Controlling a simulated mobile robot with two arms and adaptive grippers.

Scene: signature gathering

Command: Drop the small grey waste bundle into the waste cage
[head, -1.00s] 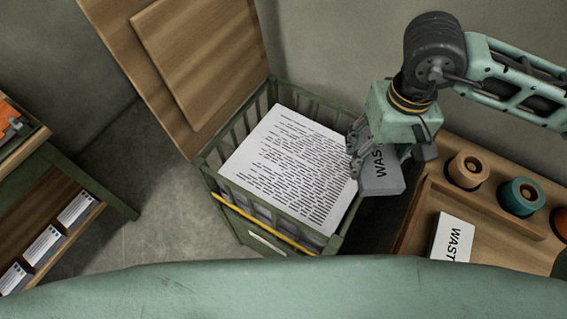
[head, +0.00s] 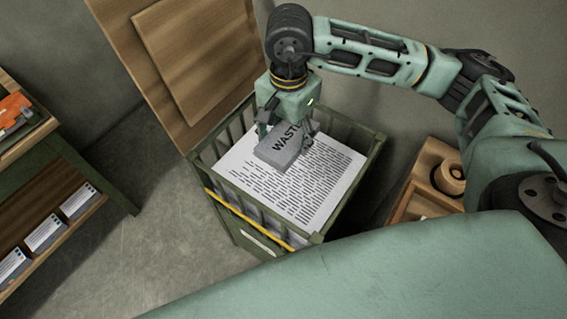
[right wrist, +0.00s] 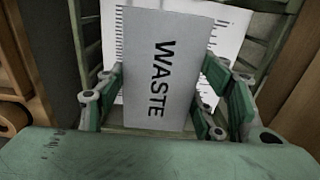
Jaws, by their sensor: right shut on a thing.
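The small grey waste bundle (head: 284,150), marked WASTE, is between the fingers of my right gripper (head: 287,134), which is shut on it. It hangs over the open waste cage (head: 361,153), above the printed paper sheets (head: 311,180) inside. In the right wrist view the bundle (right wrist: 160,75) fills the middle between the two fingers (right wrist: 165,100), with its label facing the camera. The cage is green with barred sides and a yellow strip on its front edge. I cannot tell the exact height of the bundle above the paper. My left gripper is not in view.
The cage's wooden lid (head: 185,70) stands open at its back left. A wooden tray (head: 405,200) with a round spool (head: 449,178) is to the right. A shelf with cards (head: 45,233) is at the left. Bare floor lies between shelf and cage.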

